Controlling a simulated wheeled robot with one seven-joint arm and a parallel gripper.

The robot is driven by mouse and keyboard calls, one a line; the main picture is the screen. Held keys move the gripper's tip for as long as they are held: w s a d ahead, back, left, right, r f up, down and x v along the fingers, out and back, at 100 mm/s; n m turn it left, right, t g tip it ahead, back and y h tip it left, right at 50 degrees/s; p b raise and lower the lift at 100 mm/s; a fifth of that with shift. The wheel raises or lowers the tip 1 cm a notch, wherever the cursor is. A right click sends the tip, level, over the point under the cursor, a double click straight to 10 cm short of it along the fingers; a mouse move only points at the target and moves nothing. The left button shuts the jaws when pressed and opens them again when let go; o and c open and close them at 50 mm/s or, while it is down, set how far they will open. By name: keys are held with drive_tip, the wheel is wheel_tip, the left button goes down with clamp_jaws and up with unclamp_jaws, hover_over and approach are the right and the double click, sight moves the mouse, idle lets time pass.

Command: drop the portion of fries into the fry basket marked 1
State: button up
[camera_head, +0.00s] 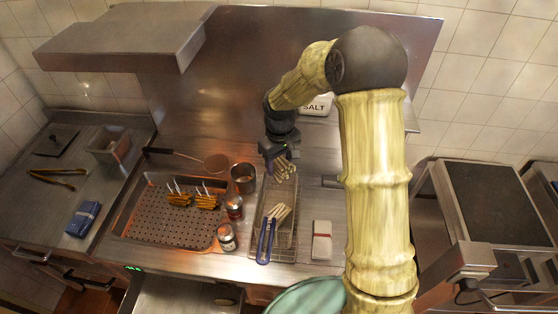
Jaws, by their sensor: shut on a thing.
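My gripper (277,160) points down over the far end of a long metal wire basket or tray. It is shut on a pale bundle of fries (286,171) that sticks out below and to the right of its fingers. Whether the bundle touches anything beneath cannot be told. A second pale bundle of fries (279,211) lies nearer the front, beside a blue looped handle (266,241). The wire walls (295,228) of the basket area show around them. No number mark is readable, so I cannot tell which basket is 1.
A perforated grill tray (170,226) with skewers (190,200) lies to the left. A metal pot (243,178) and two jars (234,208) stand close left of the basket. A white packet (322,240) lies to the right. A salt box (317,106) stands behind.

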sight(279, 159)
drive_tip(key=o, duration=1.1)
drive_tip(key=shift+r, duration=0.2)
wheel_tip(279, 159, up, 17)
drive_tip(key=b, duration=0.4)
drive_tip(key=shift+r, duration=0.1)
drive_tip(key=s+d+f+m+t+b, duration=0.1)
drive_tip(key=s+d+f+m, duration=0.1)
drive_tip(key=s+f, duration=0.4)
drive_tip(key=s+d+f+m+b, duration=0.2)
drive_tip(key=s+d+f, duration=0.3)
drive_tip(key=s+f, duration=0.1)
drive_tip(key=s+d+f+m+t+b, duration=0.1)
drive_tip(key=s+d+f+m+b, duration=0.1)
drive_tip(key=s+f, duration=0.4)
drive_tip(key=shift+s+d+f+m+t, duration=0.15)
drive_tip(key=shift+d+f+m+t, duration=0.15)
drive_tip(key=shift+d+f, duration=0.6)
drive_tip(key=shift+a+f, duration=0.1)
drive_tip(key=shift+a, duration=0.05)
